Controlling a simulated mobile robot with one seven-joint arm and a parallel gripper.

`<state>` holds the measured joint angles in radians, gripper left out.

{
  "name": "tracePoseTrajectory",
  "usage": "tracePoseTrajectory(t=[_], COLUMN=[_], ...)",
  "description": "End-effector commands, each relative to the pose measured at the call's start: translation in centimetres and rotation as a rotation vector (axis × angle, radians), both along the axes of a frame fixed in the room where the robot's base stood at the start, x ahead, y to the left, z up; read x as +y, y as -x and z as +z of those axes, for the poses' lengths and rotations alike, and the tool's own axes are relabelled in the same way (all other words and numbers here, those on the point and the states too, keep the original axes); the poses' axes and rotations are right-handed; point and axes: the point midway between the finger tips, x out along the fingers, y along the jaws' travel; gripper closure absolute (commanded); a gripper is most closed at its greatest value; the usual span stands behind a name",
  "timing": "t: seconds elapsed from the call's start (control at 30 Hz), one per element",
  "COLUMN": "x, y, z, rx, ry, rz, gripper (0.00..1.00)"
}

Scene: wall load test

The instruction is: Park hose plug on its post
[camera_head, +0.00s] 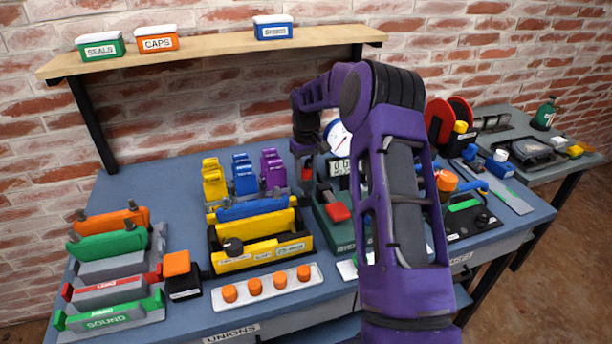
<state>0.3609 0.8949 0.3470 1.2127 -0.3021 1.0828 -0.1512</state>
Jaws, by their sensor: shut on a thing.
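My purple arm reaches up from the bottom, bends at the top and comes down behind the bench's middle. My gripper (306,160) is at its far end, small and partly dark, above the back of the bench. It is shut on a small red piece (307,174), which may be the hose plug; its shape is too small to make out. I cannot pick out the plug's post. My forearm hides part of the bench right of the gripper, including much of the test unit with a display (340,168) and a round gauge (338,136).
Blue, yellow and purple blocks (245,178) stand left of the gripper. A yellow tray (262,252), a strip with orange knobs (267,288) and coloured racks (110,290) fill the front left. A red reel (448,119) stands right. A shelf (210,52) with bins hangs above.

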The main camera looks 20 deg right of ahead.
Motion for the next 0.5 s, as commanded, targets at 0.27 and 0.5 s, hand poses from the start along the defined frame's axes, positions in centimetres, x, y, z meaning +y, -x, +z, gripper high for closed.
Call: tracePoseTrajectory(t=[0.27, 0.5], x=[0.0, 0.0], y=[0.0, 0.0], z=[-0.9, -1.7], rx=[0.0, 0.0], ry=[0.0, 0.0], rz=[0.0, 0.0], gripper=[1.0, 1.0])
